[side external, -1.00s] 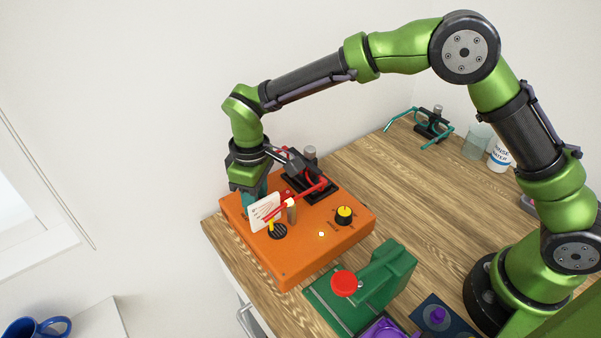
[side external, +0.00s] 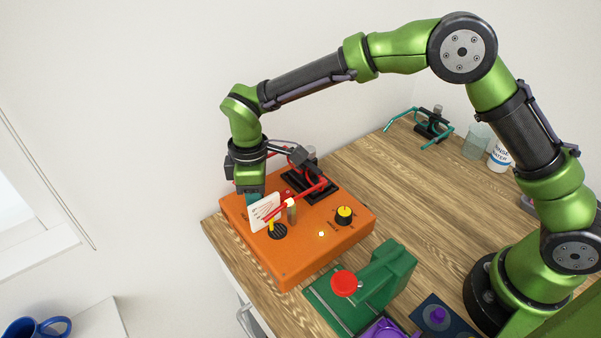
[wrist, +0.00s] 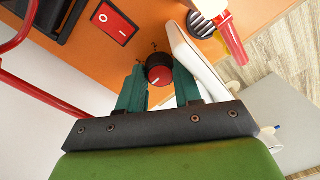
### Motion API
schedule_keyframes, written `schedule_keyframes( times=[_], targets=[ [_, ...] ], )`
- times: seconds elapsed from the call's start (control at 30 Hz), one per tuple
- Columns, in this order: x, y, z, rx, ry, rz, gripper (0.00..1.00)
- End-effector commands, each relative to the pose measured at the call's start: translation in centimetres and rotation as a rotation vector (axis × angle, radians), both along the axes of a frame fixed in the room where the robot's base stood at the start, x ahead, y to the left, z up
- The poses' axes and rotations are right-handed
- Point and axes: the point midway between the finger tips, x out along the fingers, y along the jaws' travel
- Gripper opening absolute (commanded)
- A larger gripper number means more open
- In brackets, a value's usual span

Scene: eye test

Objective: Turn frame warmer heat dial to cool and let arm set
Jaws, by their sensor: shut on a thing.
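The frame warmer is an orange box (side external: 300,258) on the wooden bench. My gripper (wrist: 160,90) points down at its far left part, its teal fingers shut on a red-topped black dial (wrist: 159,70). The dial's short white line points toward my palm in the wrist view; its markings are too small to read. In the side view the dial is hidden behind a white card (side external: 263,212) and my gripper. A yellow-topped black knob (side external: 344,215) is apart on the box. Red glasses (side external: 312,188) sit in a black holder, one arm reaching over the round vent (side external: 278,232).
A green device with a red knob (side external: 344,283) stands in front. Teal glasses (side external: 437,131), a clear cup (side external: 477,142) and a white tub (side external: 500,156) are behind. The middle bench is clear.

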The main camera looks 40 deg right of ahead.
Motion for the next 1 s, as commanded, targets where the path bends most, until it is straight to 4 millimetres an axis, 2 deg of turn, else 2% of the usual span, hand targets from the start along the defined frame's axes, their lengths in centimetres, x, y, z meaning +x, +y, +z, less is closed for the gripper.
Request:
schedule_keyframes(
  times=[0.13,0.17,0.3,0.67,0.83,1.0],
  targets=[
    [0.1,0.0,0.1,0.002,-0.004,-0.001,0.03],
    [0.1,0.0,0.1,0.002,-0.004,-0.001,0.38],
    [0.1,0.0,0.1,0.002,-0.002,-0.001,0.59],
    [0.1,0.0,0.5,0.001,-0.002,-0.002,0.59],
    [0.2,0.0,3.1,0.002,-0.005,-0.002,0.59],
    [0.3,-0.1,7.3,0.003,-0.007,-0.002,0.59]
  ],
)
